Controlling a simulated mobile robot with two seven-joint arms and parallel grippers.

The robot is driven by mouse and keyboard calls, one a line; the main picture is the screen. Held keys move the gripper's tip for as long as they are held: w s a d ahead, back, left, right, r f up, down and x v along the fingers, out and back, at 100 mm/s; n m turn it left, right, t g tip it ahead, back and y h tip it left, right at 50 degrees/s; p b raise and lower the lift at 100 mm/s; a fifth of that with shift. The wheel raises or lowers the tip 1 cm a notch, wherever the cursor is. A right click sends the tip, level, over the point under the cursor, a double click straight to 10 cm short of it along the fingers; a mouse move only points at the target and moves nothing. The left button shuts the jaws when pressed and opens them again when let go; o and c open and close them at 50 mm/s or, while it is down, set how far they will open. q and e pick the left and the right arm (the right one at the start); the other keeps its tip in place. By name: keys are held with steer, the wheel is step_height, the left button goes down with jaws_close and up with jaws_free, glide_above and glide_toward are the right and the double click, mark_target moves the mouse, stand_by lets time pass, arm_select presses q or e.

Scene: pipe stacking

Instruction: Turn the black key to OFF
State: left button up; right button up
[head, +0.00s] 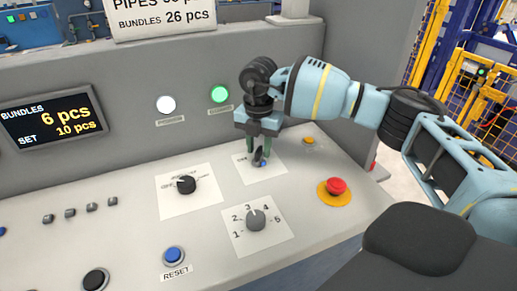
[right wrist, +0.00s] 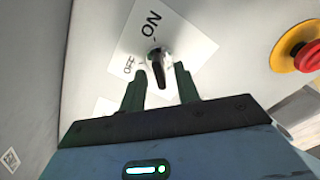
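The black key (right wrist: 158,68) sits on a white label plate (right wrist: 185,35) marked ON and OFF. Its long side runs roughly along the direction of the fingers in the right wrist view, one end towards the ON side. In the head view the key (head: 259,157) is partly hidden by my right gripper (head: 263,157), which points down over it from the right. The right gripper's dark green fingers (right wrist: 160,72) are apart, with the key between their tips. I cannot tell whether they touch it. My left gripper is not in view.
A red emergency button (head: 337,186) is right of the key. A numbered grey dial (head: 256,219) and a black selector knob (head: 186,184) stand nearby on the sloped panel. A blue reset button (head: 174,255) is at the front. A display (head: 52,116) is on the upright face.

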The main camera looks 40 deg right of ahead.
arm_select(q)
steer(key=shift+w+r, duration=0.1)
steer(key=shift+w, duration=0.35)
arm_select(e)
steer(key=shift+f, duration=0.6)
jaws_close()
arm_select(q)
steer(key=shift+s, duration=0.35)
